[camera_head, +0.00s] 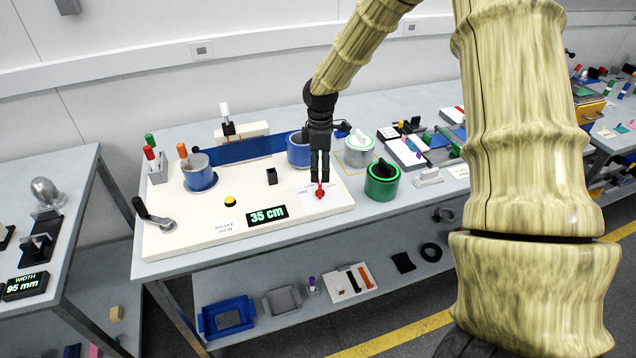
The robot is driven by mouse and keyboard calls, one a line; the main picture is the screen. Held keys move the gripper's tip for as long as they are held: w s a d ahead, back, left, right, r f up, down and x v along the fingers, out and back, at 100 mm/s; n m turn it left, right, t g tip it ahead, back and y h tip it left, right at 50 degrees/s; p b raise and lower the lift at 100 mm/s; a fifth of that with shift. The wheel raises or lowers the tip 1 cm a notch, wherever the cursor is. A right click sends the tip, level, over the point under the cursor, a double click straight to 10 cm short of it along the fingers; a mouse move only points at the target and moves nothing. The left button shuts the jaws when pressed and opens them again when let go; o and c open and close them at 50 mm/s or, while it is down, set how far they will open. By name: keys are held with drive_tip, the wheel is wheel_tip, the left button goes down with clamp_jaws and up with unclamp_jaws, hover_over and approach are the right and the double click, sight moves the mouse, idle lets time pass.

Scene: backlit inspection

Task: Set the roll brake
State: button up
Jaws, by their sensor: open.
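A white inspection panel (180,240) lies on the table with a blue web (240,149) between a left roll (198,174) and a right roll (298,152). A small red knob (320,191) sits on a white label plate at the panel's right; the plate's text is partly hidden. My gripper (320,180) points down, open, with its fingertips at or just above the knob; I cannot tell whether they touch it. A printed label (225,228) reads "BRAKE HIGH". A display (267,215) beside it reads "35 cm".
A black-handled crank (153,213) is at the panel's left end, and a yellow button (230,201) and a black block (271,176) are in the middle. A marker holder (157,168) stands at left.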

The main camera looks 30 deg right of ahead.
sight(320, 186)
drive_tip(key=shift+w+f+p, duration=0.1)
drive_tip(key=shift+f+p, duration=0.9)
drive_tip(key=shift+f, duration=2.95)
drive_tip(key=c, duration=1)
